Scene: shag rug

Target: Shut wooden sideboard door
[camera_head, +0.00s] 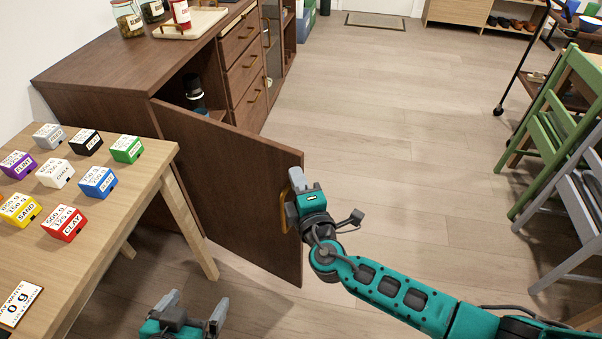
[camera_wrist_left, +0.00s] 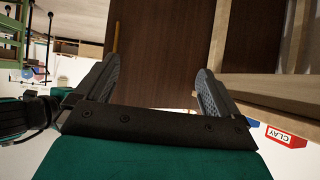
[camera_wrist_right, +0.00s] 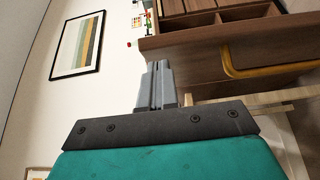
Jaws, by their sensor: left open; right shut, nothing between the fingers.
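The wooden sideboard (camera_head: 130,62) stands at the back left, and its dark brown door (camera_head: 235,180) is swung wide open toward me. The door has a curved brass handle (camera_head: 285,208) near its free edge. My right gripper (camera_head: 296,178) is shut and empty at that free edge, close beside the handle; I cannot tell whether it touches the door. In the right wrist view the shut fingers (camera_wrist_right: 157,78) are left of the brass handle (camera_wrist_right: 265,72). My left gripper (camera_head: 195,310) is open and empty, low in front of the door, which also shows in the left wrist view (camera_wrist_left: 165,45).
A light wooden table (camera_head: 105,235) with several coloured labelled blocks stands at the left, close to the open door and my left gripper. Green and grey folding chairs (camera_head: 560,130) stand at the right. The floor (camera_head: 400,150) between is clear.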

